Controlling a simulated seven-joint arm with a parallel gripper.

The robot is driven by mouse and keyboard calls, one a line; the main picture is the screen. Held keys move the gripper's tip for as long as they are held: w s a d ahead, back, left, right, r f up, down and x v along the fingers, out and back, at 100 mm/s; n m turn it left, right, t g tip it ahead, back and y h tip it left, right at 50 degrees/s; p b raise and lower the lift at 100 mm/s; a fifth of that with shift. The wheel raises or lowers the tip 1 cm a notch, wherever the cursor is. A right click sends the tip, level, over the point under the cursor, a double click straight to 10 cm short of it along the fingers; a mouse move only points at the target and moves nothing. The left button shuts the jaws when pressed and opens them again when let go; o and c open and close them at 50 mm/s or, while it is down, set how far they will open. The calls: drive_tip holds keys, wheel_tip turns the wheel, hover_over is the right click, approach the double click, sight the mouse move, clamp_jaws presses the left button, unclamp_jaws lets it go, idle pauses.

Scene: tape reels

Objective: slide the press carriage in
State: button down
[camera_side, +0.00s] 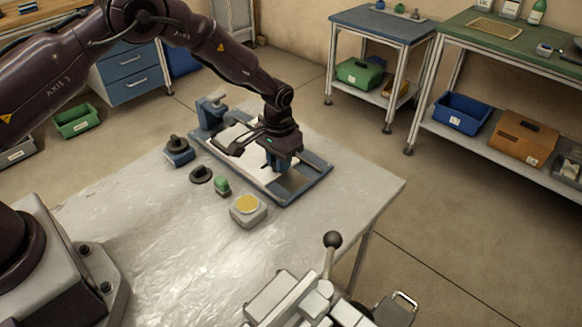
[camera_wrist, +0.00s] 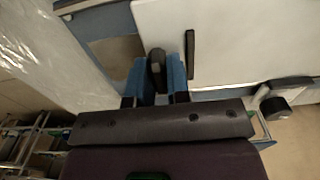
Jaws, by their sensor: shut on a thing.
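The press stands on the table, with a blue-edged base (camera_side: 318,181) and a blue upright part (camera_side: 211,112) at its far left end. The press carriage, a flat white plate (camera_side: 229,138), lies on the base; it also fills the upper right of the wrist view (camera_wrist: 235,40). My gripper (camera_side: 274,162) is low over the near right part of the press. In the wrist view its blue fingers (camera_wrist: 157,75) are shut on a dark upright handle (camera_wrist: 156,62) at the plate's edge. A separate black bar (camera_wrist: 190,54) lies on the plate. My wrist hides part of the carriage in the side view.
Left of the press sit a dark blue-based item (camera_side: 178,151), a black ring (camera_side: 201,174), a small green item (camera_side: 222,185) and a grey block with a yellow top (camera_side: 248,209). The table's front left (camera_side: 150,240) is clear.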

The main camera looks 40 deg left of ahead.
drive_tip(key=shift+a, duration=1.85)
drive_tip(key=c, duration=1.4)
unclamp_jaws()
drive_tip(key=shift+a, duration=0.1)
drive_tip(key=shift+o, duration=0.2)
drive_tip(key=shift+r, duration=0.1)
wheel_tip(320, 180, up, 13)
drive_tip(key=shift+d, duration=0.2)
